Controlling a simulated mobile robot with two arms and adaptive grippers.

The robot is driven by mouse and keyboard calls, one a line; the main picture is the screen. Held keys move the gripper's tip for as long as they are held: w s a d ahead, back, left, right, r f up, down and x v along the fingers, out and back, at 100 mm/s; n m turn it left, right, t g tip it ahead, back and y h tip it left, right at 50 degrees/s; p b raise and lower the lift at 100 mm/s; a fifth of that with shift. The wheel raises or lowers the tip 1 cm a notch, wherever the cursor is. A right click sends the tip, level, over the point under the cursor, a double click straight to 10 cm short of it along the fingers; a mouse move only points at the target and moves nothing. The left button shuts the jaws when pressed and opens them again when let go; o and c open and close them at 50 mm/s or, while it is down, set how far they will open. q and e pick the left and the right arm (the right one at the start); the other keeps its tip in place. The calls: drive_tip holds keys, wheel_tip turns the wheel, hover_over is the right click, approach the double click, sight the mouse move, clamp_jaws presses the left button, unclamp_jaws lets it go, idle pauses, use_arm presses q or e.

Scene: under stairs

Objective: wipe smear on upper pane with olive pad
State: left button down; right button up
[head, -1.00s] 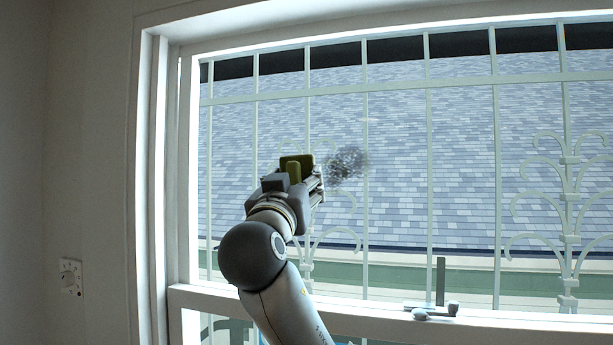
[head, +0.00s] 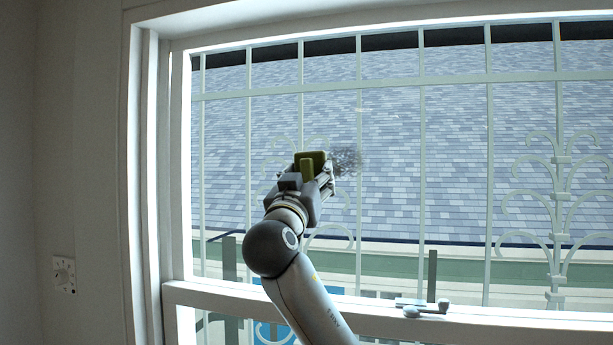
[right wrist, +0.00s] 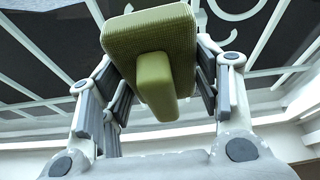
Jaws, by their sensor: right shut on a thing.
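My right gripper (head: 312,176) is shut on the olive pad (head: 318,156) and holds it up in front of the upper pane (head: 455,130). In the right wrist view the pad (right wrist: 150,40) shows its ribbed olive block, with its handle (right wrist: 155,85) between the fingers. The dark speckled smear (head: 346,160) is on the upper pane, just right of the pad in the head view; its left part is hidden behind the pad and gripper. I cannot tell whether the pad touches the glass. My left gripper is not in view.
A white window frame (head: 150,150) borders the pane at left. A sash rail with a latch (head: 424,308) runs below it. A pale metal grille (head: 422,190) and a tiled roof lie behind the glass. A wall switch (head: 64,274) is at lower left.

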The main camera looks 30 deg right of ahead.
sight(352, 171)
drive_tip(key=shift+w+d, duration=0.6)
drive_tip(key=shift+d, duration=0.15)
idle(0.8)
drive_tip(key=shift+s+d+f+b, duration=0.15)
drive_tip(key=shift+s+d+b, duration=0.35)
drive_tip(key=shift+s+b, duration=0.15)
drive_tip(key=s+d, duration=0.1)
drive_tip(key=s+d+b, duration=0.1)
drive_tip(key=shift+s+d, duration=0.15)
drive_tip(key=shift+s, duration=0.2)
drive_tip(key=shift+s+d+b, duration=0.55)
drive_tip(key=shift+s+d, duration=0.2)
drive_tip(key=shift+s, duration=0.05)
drive_tip(key=shift+s+d, duration=0.1)
drive_tip(key=shift+d, duration=0.05)
